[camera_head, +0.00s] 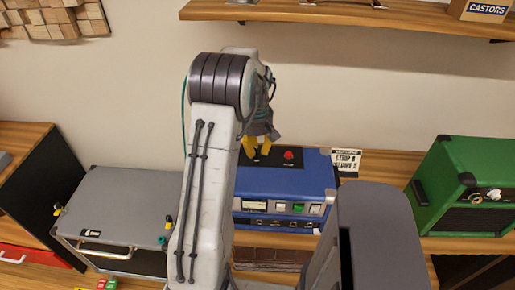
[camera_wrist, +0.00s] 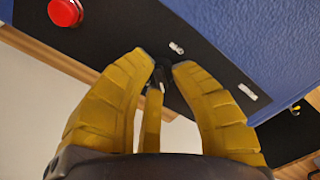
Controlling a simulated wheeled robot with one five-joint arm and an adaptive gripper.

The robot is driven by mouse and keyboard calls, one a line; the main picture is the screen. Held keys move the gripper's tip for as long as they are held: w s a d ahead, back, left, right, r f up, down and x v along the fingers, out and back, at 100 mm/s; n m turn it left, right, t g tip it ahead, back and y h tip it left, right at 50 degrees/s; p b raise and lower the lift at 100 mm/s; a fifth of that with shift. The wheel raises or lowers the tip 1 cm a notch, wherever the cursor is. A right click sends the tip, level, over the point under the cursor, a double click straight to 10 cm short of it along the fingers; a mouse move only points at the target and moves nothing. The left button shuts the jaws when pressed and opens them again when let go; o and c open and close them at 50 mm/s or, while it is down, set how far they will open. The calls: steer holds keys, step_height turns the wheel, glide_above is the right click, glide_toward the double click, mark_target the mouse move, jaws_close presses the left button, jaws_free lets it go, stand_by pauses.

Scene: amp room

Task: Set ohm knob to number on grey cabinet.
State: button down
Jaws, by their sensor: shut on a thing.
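The blue amp (camera_head: 300,178) stands on the bench at the centre, with a black panel on top. My gripper (camera_head: 260,147) comes down on that panel, left of the red button (camera_head: 288,155). In the wrist view, my gripper (camera_wrist: 161,65) has its yellow fingers closed around a small dark knob (camera_wrist: 163,74) on the black panel. The fingers hide most of the knob, so its pointer does not show. Small white marks (camera_wrist: 177,48) beside it are too small to read. The grey cabinet (camera_head: 115,205) stands on the left; no number on it is readable.
A lettered card (camera_head: 346,161) stands behind the amp's right end. A green amp (camera_head: 475,185) is at the right. A wooden shelf (camera_head: 370,14) with a CASTORS box (camera_head: 486,10) hangs above. A red box (camera_head: 28,255) is at the lower left.

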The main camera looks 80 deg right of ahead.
mark_target(256, 148)
steer(key=shift+w, duration=0.1)
steer(key=c, duration=1.1)
jaws_free()
steer(key=shift+w, duration=0.1)
steer(key=shift+o, duration=0.2)
step_height(256, 148, up, 12)
